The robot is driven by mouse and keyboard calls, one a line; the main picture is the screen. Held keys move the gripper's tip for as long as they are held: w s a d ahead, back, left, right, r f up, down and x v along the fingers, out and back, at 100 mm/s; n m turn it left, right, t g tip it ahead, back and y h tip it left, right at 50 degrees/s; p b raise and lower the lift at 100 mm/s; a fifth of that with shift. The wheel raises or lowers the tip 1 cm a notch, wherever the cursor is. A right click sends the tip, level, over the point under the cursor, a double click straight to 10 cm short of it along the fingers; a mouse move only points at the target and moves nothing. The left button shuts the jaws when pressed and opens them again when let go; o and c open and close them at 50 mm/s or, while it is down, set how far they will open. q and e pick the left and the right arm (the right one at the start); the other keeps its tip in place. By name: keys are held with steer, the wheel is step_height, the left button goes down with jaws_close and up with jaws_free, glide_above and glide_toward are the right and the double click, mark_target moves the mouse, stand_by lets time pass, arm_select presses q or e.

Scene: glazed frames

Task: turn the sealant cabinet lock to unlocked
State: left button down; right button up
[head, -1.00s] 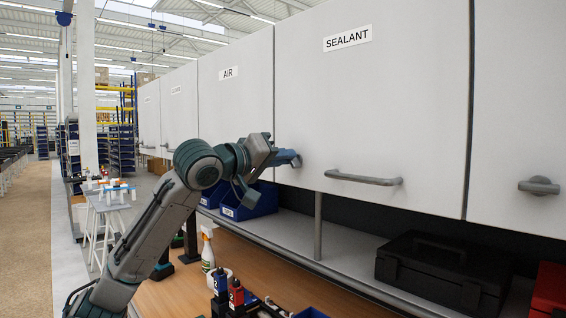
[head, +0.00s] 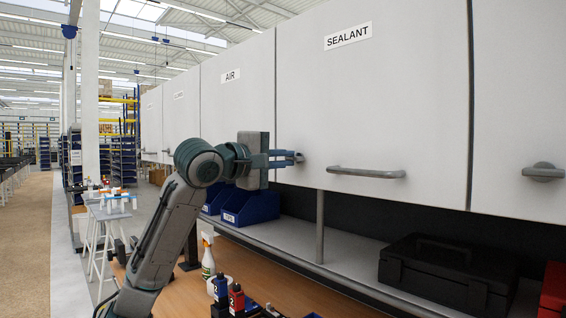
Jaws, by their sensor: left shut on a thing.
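The sealant cabinet door (head: 390,110) is a closed white panel with a SEALANT label (head: 348,35) near its top. A grey bar handle (head: 366,172) runs along its lower edge. The lock (head: 300,157) sits at the door's lower left, mostly hidden behind my fingers. My left gripper (head: 292,158) reaches it from the left, with blue fingers shut on the lock. I cannot tell from here which way the lock is turned. My right gripper is not in view.
An AIR cabinet (head: 232,110) adjoins on the left. Below are a shelf with blue bins (head: 250,207) and a black case (head: 447,270), and a wooden bench with a spray bottle (head: 208,258).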

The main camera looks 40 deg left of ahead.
arm_select(q)
steer(key=shift+n, duration=0.4)
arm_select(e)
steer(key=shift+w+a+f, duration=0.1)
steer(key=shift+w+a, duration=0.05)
arm_select(q)
steer(key=c, duration=1.5)
jaws_free()
steer(key=shift+f, duration=0.1)
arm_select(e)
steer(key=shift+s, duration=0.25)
